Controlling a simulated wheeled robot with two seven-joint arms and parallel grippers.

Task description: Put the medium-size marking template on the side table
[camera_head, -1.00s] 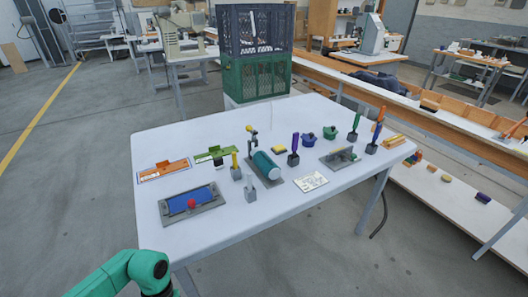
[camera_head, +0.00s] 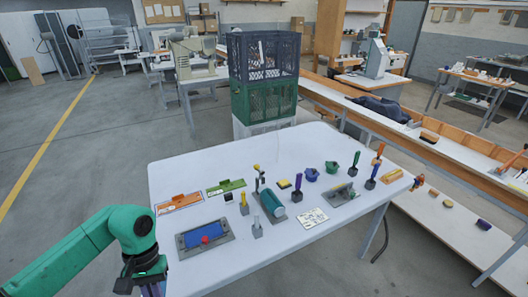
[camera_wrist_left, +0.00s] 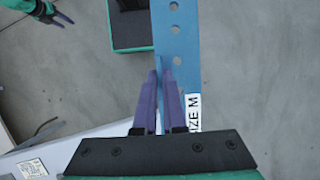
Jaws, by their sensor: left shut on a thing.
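The marking template is a blue strip with a row of round holes and a white label reading "SIZE M" (camera_wrist_left: 178,50) in the left wrist view. My left gripper (camera_wrist_left: 161,75) is shut on it; its purple fingers press together at the strip's left edge. The strip's far end runs out of the picture. In the head view my left gripper (camera_head: 150,288) is at the bottom left, beside the near left corner of the white table, and the template is not visible there. My right gripper (camera_wrist_left: 66,21) shows small at the top left, its fingers apart and empty. I cannot tell which surface is the side table.
The white table (camera_head: 300,245) carries an orange plate (camera_head: 178,201), a green plate (camera_head: 226,187), a teal cylinder (camera_head: 273,204) and several tools. Green and black crates (camera_head: 265,97) stand behind it. A long bench (camera_head: 400,140) runs along the right. Grey floor (camera_head: 60,180) is open at left.

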